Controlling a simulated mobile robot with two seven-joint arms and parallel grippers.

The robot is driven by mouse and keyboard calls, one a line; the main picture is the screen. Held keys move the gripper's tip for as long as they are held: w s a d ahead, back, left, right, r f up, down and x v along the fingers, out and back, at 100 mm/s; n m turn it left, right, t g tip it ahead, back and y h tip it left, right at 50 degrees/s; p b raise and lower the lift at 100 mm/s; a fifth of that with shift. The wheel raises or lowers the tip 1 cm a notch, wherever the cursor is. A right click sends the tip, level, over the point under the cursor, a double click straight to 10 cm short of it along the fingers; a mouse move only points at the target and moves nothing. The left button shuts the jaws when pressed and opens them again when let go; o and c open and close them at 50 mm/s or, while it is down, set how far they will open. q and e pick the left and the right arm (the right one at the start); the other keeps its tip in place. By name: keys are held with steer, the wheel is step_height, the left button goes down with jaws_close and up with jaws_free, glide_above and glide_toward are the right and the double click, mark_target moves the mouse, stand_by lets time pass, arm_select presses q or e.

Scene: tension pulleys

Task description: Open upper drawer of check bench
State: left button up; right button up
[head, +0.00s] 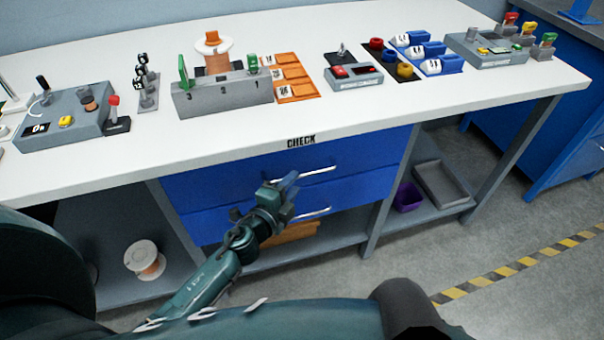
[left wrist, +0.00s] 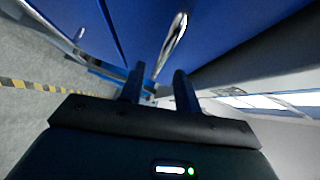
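The check bench (head: 215,150) has a white top with the label CHECK on its front edge. Below the label are two blue drawers. The upper drawer (head: 215,183) looks shut, and its silver handle (head: 318,171) is partly hidden by my left gripper. The lower drawer (head: 205,226) also looks shut, with its own handle (head: 314,212). My left gripper (head: 286,185) is in front of the upper drawer. In the left wrist view its two fingers (left wrist: 160,82) are apart, with the handle (left wrist: 173,42) just beyond and between them; contact cannot be told. My right gripper is out of view.
The bench top holds a grey device (head: 65,128), a grey block fixture (head: 222,97), orange trays (head: 290,75) and blue bins (head: 440,65). A spool (head: 145,260), a purple bin (head: 408,197) and a grey tray (head: 442,183) are on the lower shelf. Floor in front is open.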

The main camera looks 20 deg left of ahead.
arm_select(q)
steer(key=x, duration=0.5)
jaws_close()
stand_by(0.3)
